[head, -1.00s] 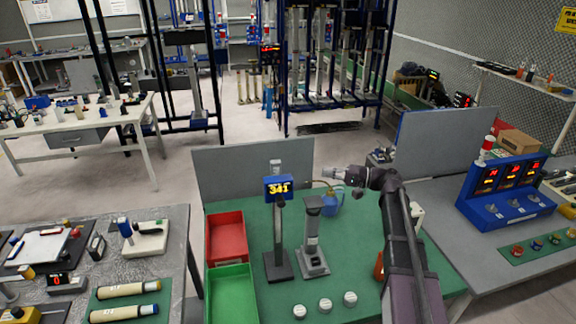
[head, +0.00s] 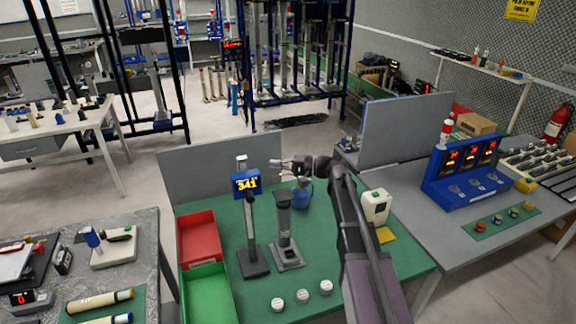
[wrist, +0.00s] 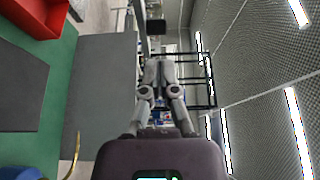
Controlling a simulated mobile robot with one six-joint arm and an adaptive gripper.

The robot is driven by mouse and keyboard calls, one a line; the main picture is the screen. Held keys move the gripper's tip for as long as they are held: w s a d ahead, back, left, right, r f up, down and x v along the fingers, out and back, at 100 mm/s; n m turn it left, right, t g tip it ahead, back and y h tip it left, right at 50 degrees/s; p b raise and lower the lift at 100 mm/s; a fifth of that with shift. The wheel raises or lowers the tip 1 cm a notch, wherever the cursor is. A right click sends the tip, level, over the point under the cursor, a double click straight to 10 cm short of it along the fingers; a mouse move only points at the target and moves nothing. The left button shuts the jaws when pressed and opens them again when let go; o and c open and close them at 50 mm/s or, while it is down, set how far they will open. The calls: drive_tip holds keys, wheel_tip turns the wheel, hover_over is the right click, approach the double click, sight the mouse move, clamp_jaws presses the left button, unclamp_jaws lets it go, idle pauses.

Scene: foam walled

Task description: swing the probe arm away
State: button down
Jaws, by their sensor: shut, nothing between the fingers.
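A gauge stand with a blue display reading 341 (head: 246,183) stands upright on the green mat (head: 330,250). Beside it stands a second grey post on a square foot (head: 284,225). Which part is the probe arm I cannot tell for sure at this size. My gripper (head: 275,162) is shut and empty, above the back of the mat, to the right of and a little higher than the display in the head view. I see no contact with the stand. In the wrist view, the closed fingers (wrist: 158,68) have nothing between them.
Red (head: 201,240) and green (head: 234,285) bins sit left of the stands. Several white round pieces (head: 302,295) lie in front. A blue jug (head: 300,192) stands below my gripper. A grey panel (head: 195,175) closes the back. A white box (head: 376,207) is right of my arm.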

drive_tip(key=w+a, duration=0.1)
drive_tip(key=a, duration=0.6)
drive_tip(key=shift+w+a, duration=0.15)
drive_tip(key=shift+a, duration=0.1)
drive_tip(key=shift+w+a+r, duration=0.1)
drive_tip(key=shift+a, duration=0.65)
drive_tip(key=shift+d, duration=0.2)
drive_tip(key=d, duration=1.4)
drive_tip(key=shift+s, duration=0.45)
drive_tip(key=shift+s, duration=0.1)
